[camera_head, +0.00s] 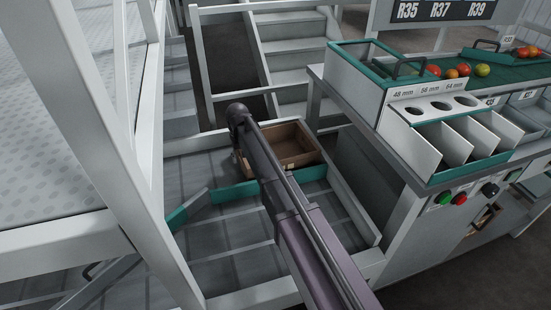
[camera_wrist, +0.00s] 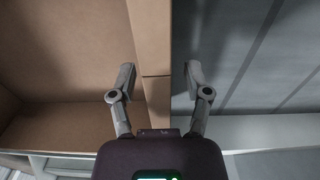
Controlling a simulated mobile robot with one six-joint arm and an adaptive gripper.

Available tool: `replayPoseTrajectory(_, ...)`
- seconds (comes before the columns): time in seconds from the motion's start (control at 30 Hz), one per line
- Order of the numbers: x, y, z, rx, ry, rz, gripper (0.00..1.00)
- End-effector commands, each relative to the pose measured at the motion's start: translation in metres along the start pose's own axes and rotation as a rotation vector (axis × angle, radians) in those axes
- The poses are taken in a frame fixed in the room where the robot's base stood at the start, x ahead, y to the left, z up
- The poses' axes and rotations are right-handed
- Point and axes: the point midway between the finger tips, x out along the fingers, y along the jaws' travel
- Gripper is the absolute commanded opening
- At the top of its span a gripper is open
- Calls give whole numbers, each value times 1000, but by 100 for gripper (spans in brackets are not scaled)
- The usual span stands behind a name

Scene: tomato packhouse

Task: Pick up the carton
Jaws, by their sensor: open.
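The carton (camera_head: 299,161) is an open-topped brown box standing on the grey slatted surface in the middle of the head view. My arm crosses in front of its left part and hides some of it. In the wrist view the carton wall (camera_wrist: 152,40) runs up the picture between the two fingers. My gripper (camera_wrist: 159,74) is open, with the left finger over the carton's inside and the right finger over the grey surface outside. I cannot tell whether either finger touches the wall. The carton looks empty where it shows. The fingers are hidden in the head view.
A teal strip (camera_head: 235,193) runs along the grey surface just in front of the carton. A sorting bench (camera_head: 349,125) with tomatoes and size-marked chutes stands to the right. A white post (camera_head: 105,130) rises at the left, and steps (camera_head: 295,60) lie behind.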

Motion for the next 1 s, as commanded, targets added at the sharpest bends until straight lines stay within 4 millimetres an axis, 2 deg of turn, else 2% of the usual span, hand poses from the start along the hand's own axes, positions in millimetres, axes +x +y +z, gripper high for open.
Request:
replayPoseTrajectory(0.03,7,0,0,0,0,0,63)
replayPoseTrajectory(0.2,11,0,0,0,0,0,63)
replayPoseTrajectory(0.83,11,0,0,0,0,0,63)
replayPoseTrajectory(1.0,11,0,0,0,0,0,12)
